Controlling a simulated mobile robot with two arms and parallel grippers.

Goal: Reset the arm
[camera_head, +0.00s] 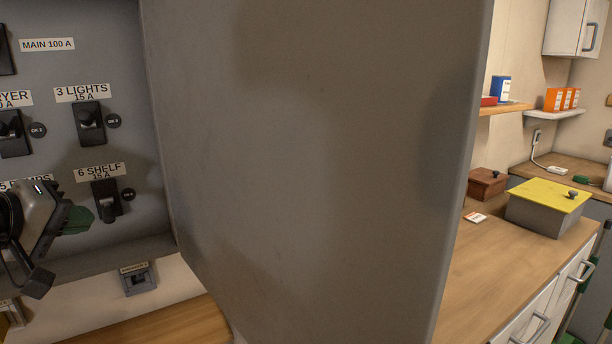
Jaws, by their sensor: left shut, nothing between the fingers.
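My left gripper (77,219) shows at the left edge of the head view, in front of the lower part of a grey breaker panel (60,60). I cannot tell whether the tip touches the panel. My gripper and wrist partly cover the label of the lower left switch. My right gripper is not in view.
A large grey panel door (315,170) stands open and blocks the middle of the view. Right of it, a wooden counter (500,265) holds a grey box with a yellow lid (548,200) and a brown box (486,183). A small grey wall fitting (137,279) sits below the panel.

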